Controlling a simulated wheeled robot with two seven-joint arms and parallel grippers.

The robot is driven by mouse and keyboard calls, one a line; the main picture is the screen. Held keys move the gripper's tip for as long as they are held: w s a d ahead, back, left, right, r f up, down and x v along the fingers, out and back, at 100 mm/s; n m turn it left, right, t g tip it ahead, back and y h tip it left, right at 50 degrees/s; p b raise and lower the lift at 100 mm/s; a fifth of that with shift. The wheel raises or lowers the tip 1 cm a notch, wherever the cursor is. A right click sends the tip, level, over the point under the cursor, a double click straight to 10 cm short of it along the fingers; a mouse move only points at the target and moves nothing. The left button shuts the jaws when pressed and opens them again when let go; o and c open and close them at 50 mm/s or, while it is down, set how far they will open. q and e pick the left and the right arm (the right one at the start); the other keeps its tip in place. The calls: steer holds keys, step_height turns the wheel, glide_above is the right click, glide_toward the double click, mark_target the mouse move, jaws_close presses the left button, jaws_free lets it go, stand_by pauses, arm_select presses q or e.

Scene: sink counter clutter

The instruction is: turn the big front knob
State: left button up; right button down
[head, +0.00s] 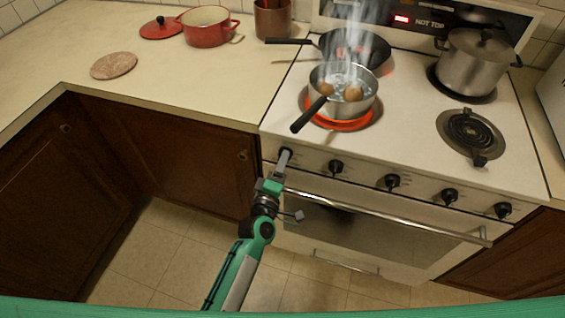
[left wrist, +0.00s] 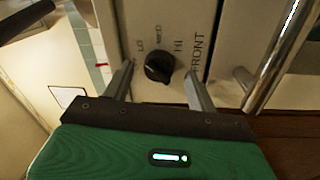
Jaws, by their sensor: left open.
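The front knob (left wrist: 160,67) is black and round, on the stove's white front panel, with LO, MED, HI and FRONT printed around it in the left wrist view. My left gripper (left wrist: 159,76) is open, with one finger on each side of the knob. I cannot tell whether either finger touches it. In the head view my left gripper (head: 282,163) reaches the leftmost knob position on the panel and largely covers that knob. My right gripper is not in view.
Several other black knobs, such as one (head: 336,167), line the panel. The oven handle (head: 390,215) runs just below. A steel pot (head: 475,62) stands at the back right.

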arm_select(q)
steer(key=b+v, duration=0.1)
steer(key=v, duration=1.1)
steer(key=shift+s+b, duration=0.3)
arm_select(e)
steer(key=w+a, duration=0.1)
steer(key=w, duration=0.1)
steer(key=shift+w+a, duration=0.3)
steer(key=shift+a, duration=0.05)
arm_select(q)
steer(key=shift+a, duration=0.1)
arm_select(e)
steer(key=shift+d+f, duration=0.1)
